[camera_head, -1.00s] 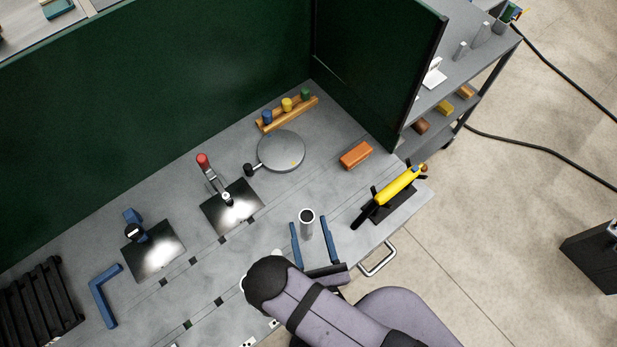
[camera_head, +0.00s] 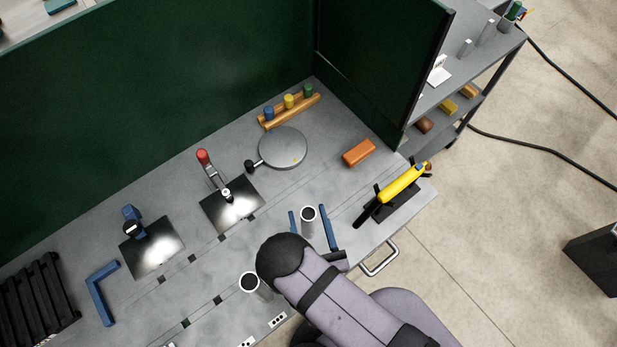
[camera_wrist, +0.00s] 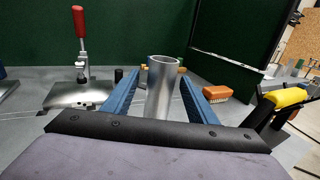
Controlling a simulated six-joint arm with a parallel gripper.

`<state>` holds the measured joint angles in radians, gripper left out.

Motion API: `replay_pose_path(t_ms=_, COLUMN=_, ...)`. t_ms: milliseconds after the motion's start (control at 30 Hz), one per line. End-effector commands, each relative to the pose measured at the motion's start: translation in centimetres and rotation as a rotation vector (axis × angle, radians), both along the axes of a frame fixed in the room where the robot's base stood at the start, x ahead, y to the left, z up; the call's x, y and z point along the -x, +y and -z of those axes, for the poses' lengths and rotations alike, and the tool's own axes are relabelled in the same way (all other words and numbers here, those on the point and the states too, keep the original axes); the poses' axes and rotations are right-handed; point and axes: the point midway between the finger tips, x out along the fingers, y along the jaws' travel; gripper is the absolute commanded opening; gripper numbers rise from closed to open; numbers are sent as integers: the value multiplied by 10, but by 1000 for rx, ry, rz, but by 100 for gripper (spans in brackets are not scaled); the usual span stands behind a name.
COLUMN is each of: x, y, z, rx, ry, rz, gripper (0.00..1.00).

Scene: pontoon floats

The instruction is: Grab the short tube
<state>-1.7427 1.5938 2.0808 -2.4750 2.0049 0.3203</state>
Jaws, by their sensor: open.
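A grey metal tube (camera_head: 308,226) stands upright on the bench, open at the top. My gripper (camera_head: 308,210) is open, with one blue finger on each side of this tube. In the wrist view the tube (camera_wrist: 162,95) rises between the two blue fingers, with a gap visible on its left; contact on the right is hard to tell. A second grey tube (camera_head: 250,284) stands to the left of my arm, partly hidden by it. I cannot tell surely which tube is shorter.
A yellow-handled tool (camera_head: 402,184) on a dark stand is close right of my gripper. Green walls (camera_head: 160,100) close off the back.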

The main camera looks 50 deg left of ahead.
Motion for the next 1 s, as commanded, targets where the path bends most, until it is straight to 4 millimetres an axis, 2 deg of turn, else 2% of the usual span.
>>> replay_pose_path(t_ms=67, x=-2, y=4, z=6, rx=-1, ry=1, rz=2, gripper=52)
replay_pose_path(t_ms=400, x=-18, y=36, z=1, rx=-1, ry=0, rz=2, gripper=52)
replay_pose_path(t_ms=700, x=-19, y=39, z=1, rx=0, ry=-1, rz=0, gripper=52)
replay_pose_path(t_ms=733, x=-19, y=39, z=1, rx=0, ry=-1, rz=0, gripper=50)
replay_pose_path(t_ms=767, x=-19, y=39, z=1, rx=0, ry=-1, rz=0, gripper=43)
replay_pose_path(t_ms=900, x=-19, y=39, z=1, rx=0, ry=-1, rz=0, gripper=9)
replay_pose_path(t_ms=933, x=-19, y=39, z=1, rx=0, ry=-1, rz=0, gripper=4)
replay_pose_path(t_ms=1000, x=-19, y=39, z=1, rx=-1, ry=-1, rz=0, gripper=4)
